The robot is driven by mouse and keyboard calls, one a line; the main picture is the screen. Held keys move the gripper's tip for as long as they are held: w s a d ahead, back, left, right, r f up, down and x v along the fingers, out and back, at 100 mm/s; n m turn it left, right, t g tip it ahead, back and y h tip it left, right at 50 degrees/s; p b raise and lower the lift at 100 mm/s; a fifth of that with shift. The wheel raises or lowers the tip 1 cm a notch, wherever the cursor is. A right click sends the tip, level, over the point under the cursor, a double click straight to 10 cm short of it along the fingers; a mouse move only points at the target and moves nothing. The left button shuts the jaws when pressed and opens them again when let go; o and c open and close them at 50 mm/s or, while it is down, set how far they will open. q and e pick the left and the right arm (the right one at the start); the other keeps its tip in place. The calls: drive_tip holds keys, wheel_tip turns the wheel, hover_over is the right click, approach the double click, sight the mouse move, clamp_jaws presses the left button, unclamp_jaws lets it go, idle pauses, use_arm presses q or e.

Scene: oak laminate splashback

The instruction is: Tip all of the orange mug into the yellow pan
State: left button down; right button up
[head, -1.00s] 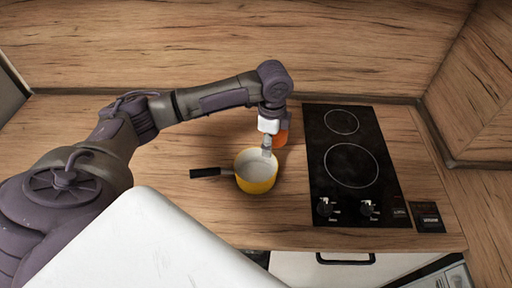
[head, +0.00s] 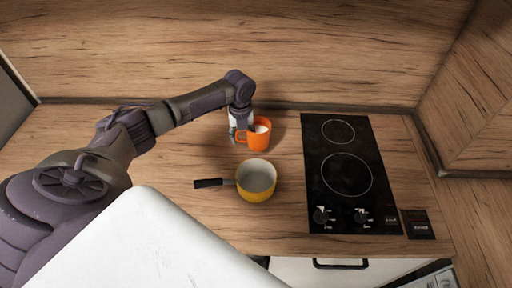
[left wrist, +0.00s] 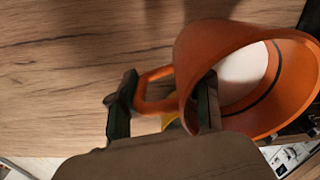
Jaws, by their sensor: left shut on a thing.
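The orange mug (head: 265,141) is behind the yellow pan in the head view, its mouth facing up and pale contents showing inside. It also fills the right of the left wrist view (left wrist: 225,45), with white contents inside. My left gripper (head: 239,131) is shut on the mug at its left side. In the left wrist view its two fingers (left wrist: 163,108) are at the mug's handle and near wall. I cannot tell whether the mug is clear of the counter. The yellow pan (head: 257,193) stands on the counter and looks empty. My right gripper is not in view.
The pan's black handle (head: 208,183) points left. A black two-ring hob (head: 345,205) with knobs lies to the right. The wooden splashback (head: 330,60) rises behind. The counter left of the pan is clear.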

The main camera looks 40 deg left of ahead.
use_arm(q)
drive_tip(key=shift+a+f+m, duration=0.1)
drive_tip(key=shift+a+m, duration=0.5)
drive_tip(key=shift+s+d+r+t+p, duration=0.15)
drive_tip(key=shift+s+r+t+p, duration=0.2)
drive_tip(key=shift+p, duration=0.45)
drive_tip(key=shift+s+d+r+t+y, duration=0.1)
drive_tip(key=shift+s+d+t+y, duration=0.05)
drive_tip(key=shift+t+y, duration=0.35)
drive_tip(key=shift+s+d+r+t+y, duration=0.35)
drive_tip(key=shift+s+r+t+y, duration=0.15)
drive_tip(key=shift+t, duration=0.25)
drive_tip(key=shift+s+d+r+t+y, duration=0.3)
drive_tip(key=shift+s+t+y, duration=0.1)
drive_tip(key=shift+t+y, duration=0.25)
drive_tip(key=shift+t, duration=0.25)
drive_tip(key=shift+r, duration=0.1)
drive_tip(key=shift+s+d, duration=0.1)
drive_tip(key=shift+s, duration=0.05)
